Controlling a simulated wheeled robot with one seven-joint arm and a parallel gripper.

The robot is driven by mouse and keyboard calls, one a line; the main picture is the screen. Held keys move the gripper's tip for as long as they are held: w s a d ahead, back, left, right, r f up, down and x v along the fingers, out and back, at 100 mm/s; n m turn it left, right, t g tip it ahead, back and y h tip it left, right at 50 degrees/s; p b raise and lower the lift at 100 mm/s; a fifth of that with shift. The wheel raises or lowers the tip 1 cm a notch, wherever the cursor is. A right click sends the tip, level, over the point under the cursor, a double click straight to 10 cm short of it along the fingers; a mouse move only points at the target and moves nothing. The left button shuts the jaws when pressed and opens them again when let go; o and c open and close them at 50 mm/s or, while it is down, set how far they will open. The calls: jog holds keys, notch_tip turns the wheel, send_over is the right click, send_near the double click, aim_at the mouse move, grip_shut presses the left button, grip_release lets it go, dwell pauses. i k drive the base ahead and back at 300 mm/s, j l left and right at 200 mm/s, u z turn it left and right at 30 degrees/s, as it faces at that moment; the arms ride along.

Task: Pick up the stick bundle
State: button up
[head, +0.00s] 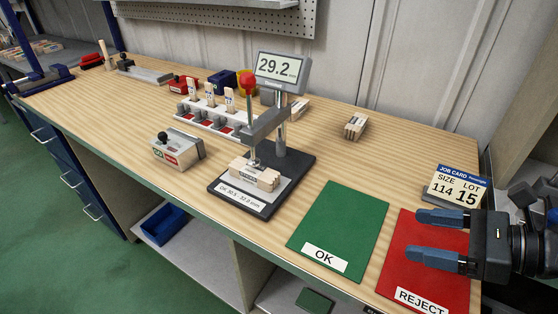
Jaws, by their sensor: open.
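A wooden stick bundle (256,176) with a printed wrapper lies on the plate of the gauge stand, under its probe. Another small wrapped bundle (355,126) lies on the bench to the right of the gauge, and a further one (299,107) shows partly behind the gauge post. My gripper (440,238) is at the right, over the red REJECT mat, with its two blue fingers apart and nothing between them. It is far to the right of the bundle on the gauge.
The gauge (281,133) reads 29.2 on its display (281,68); its label reads OK 30.5 - 32.0 mm. The green OK mat (342,226) and red REJECT mat (408,282) are empty. A job card (456,187) stands behind the red mat. A GO button box (177,148) and a stick rack (209,119) are left of the gauge.

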aim_at(264, 178)
jog(key=i+j, duration=0.15)
jog(key=j, duration=0.2)
jog(key=i+j, duration=0.2)
jog(key=j, duration=0.15)
jog(key=i+j, duration=0.15)
jog(key=j, duration=0.25)
